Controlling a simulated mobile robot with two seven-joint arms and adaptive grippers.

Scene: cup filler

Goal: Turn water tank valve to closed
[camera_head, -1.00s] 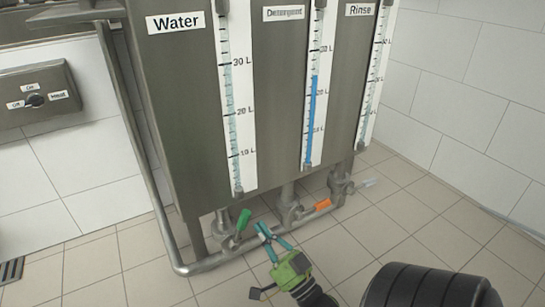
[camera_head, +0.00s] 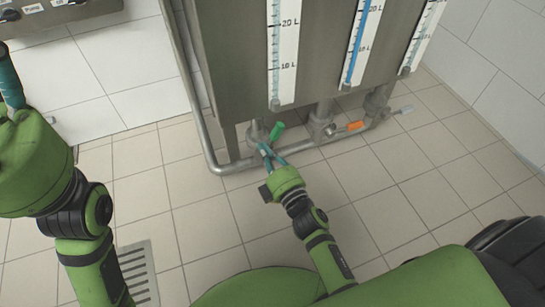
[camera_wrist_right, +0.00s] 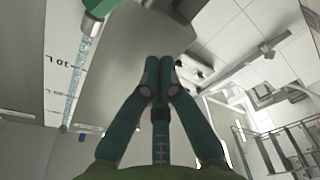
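The water tank valve has a green handle (camera_head: 277,131) and a metal body on the pipe below the leftmost tank section in the head view. The handle points up and to the right, at an angle to the pipe. My right gripper (camera_head: 264,148) is just below and left of the handle. In the right wrist view its teal fingers (camera_wrist_right: 159,65) are together with nothing visible between them. A green part, likely the handle (camera_wrist_right: 97,10), shows at the top left there, apart from the fingertips. My left gripper (camera_head: 10,85) is partly visible at the left edge; its fingertips are unclear.
An orange-handled valve (camera_head: 355,126) and a pale-handled valve (camera_head: 404,110) stand further right on the same pipe (camera_head: 228,167). The steel tank (camera_head: 225,60) rises above. A floor drain (camera_head: 137,272) lies at lower left. The tiled floor in front is open.

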